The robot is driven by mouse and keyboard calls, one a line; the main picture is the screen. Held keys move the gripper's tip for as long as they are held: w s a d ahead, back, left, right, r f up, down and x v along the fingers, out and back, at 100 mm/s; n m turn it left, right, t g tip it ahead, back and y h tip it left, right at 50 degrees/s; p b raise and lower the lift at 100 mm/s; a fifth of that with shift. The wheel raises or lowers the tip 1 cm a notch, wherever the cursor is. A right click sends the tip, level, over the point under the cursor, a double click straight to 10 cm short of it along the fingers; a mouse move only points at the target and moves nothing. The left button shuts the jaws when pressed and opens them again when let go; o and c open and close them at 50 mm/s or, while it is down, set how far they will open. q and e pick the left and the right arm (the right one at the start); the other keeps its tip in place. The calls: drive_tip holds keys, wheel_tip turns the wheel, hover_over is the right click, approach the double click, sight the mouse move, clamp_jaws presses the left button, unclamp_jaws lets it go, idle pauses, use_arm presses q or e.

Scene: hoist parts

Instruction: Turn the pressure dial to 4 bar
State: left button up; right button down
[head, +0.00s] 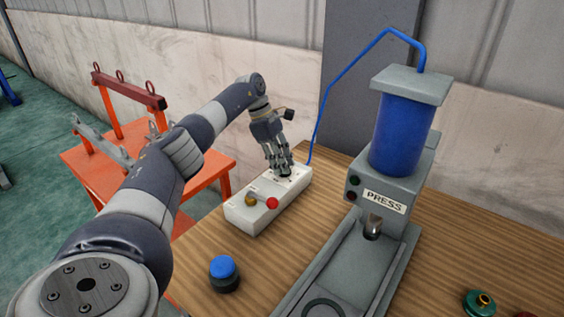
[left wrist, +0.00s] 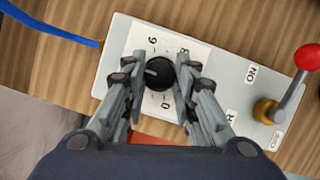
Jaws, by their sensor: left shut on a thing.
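The pressure dial (left wrist: 160,73) is a black round knob on a white plate at one end of the white control box (head: 255,208). In the left wrist view, its white mark points toward the left finger. The figures 6, 8 and 0 show around it; the left finger covers the scale where the mark points, so I cannot tell the reading. My left gripper (head: 285,172) reaches down onto the box and is shut on the dial, one finger on each side (left wrist: 158,85). The grey press (head: 408,180), with a blue cylinder, stands right of the box. My right gripper is out of view.
A lever with a red knob (head: 272,203) stands on the near half of the box. A blue button (head: 223,267) sits nearer on the wooden table (head: 330,210). A blue hose (head: 335,85) runs behind. An orange stand (head: 85,155) is left. A green part (head: 480,302) lies front right.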

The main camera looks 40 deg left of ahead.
use_arm(q)
drive_tip(key=o, duration=1.1)
drive_tip(key=shift+c, duration=0.2)
drive_tip(key=v, duration=1.2)
